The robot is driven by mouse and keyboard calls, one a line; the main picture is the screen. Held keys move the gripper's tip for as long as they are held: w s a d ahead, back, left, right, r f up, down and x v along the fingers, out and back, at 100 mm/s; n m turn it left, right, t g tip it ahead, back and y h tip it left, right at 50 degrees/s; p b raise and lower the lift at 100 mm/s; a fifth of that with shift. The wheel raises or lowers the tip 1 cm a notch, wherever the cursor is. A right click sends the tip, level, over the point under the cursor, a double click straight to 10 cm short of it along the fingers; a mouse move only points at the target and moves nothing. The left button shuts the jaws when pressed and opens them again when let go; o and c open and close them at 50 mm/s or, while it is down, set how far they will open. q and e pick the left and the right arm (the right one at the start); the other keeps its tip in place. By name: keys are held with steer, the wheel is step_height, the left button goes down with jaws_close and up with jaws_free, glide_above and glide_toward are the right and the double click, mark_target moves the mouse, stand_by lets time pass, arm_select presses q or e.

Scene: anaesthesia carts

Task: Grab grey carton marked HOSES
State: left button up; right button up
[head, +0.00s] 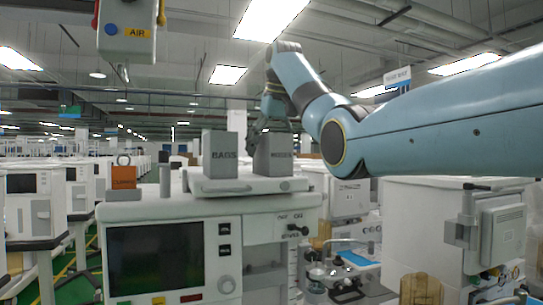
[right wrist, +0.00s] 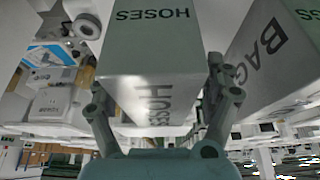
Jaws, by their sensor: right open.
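The grey carton marked HOSES (head: 273,158) stands upright on a white raised platform (head: 240,185) on top of the anaesthesia cart. In the right wrist view the carton (right wrist: 152,45) fills the middle, with its lettering on two faces. My right gripper (head: 270,125) is at the upper part of this carton. It is open, with one finger on each side of the carton in the right wrist view (right wrist: 158,85). Whether the fingers touch it I cannot tell. My left gripper is not in view.
A similar grey carton marked BAGS (head: 220,155) stands just left of the HOSES carton with a narrow gap; it is close to the right finger in the wrist view. An orange block (head: 123,177) and a grey cylinder (head: 165,180) stand farther left on the cart.

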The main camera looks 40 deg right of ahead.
steer(key=shift+w+d+f, duration=0.35)
steer(key=shift+w+f, duration=0.15)
steer(key=shift+f, duration=0.25)
steer(key=shift+s+a+r, duration=0.15)
steer(key=shift+s+a, duration=0.1)
steer(key=shift+w+d+f, duration=0.1)
steer(key=shift+d+f, duration=0.05)
steer(key=shift+f, duration=0.1)
steer(key=shift+c, duration=0.3)
steer(key=shift+r, duration=0.1)
steer(key=c, duration=1.4)
